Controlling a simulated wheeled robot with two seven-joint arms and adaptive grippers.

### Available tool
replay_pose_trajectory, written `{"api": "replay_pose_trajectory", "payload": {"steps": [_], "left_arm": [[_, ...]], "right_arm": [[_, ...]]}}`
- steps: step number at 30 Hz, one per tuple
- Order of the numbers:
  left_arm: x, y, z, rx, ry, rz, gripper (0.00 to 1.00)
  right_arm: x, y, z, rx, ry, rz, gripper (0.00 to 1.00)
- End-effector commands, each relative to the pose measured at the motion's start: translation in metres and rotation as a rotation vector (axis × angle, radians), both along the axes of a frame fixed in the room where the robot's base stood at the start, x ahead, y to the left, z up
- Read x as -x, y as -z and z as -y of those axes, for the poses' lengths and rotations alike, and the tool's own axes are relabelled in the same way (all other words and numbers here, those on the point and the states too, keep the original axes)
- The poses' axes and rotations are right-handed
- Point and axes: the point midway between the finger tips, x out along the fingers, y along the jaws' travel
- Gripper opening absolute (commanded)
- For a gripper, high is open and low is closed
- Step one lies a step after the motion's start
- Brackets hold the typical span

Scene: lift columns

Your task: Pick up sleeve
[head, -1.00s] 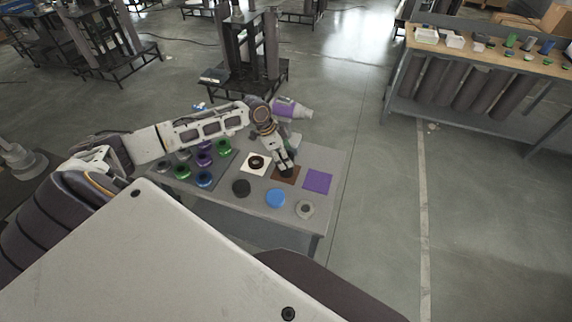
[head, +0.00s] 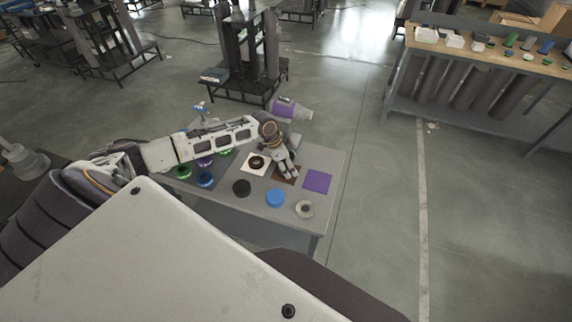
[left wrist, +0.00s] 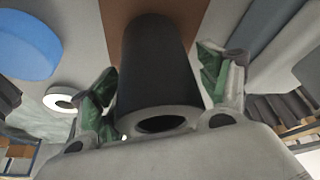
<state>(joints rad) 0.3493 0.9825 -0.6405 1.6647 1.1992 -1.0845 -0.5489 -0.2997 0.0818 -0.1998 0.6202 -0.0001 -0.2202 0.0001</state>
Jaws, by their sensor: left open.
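The sleeve (left wrist: 158,65) is a dark cylinder with a grey end and a round hole, seen in the left wrist view over a brown square. My left gripper (left wrist: 155,78) is open, with one green-padded finger on each side of the sleeve. I cannot tell whether either finger touches it. In the head view my left gripper (head: 288,170) is over the brown square (head: 282,180) on the grey table, and I cannot make out the sleeve there. My right gripper is not in view.
The table (head: 250,212) also holds a purple square (head: 318,180), a blue disc (head: 275,198), a black disc (head: 241,188), a pale ring (head: 304,209) and a white square (head: 247,168). Green and purple spools stand left, partly behind my arm. A workbench (head: 500,57) stands far right.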

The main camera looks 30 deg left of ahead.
Motion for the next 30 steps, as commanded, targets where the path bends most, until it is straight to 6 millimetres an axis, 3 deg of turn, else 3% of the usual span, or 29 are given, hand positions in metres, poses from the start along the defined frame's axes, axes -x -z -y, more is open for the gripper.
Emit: {"api": "replay_pose_trajectory", "payload": {"steps": [7, 22, 30], "left_arm": [[0.0002, -0.0001, 0.0000, 0.000, 0.000, 0.000, 0.73], [0.0003, 0.0000, -0.0001, 0.001, 0.000, -0.001, 0.09], [-0.0008, -0.0020, -0.0001, 0.001, 0.000, 0.002, 0.08]], "right_arm": [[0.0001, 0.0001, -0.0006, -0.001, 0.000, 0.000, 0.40], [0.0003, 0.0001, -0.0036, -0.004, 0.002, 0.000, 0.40], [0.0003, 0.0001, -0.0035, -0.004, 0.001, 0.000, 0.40]]}}
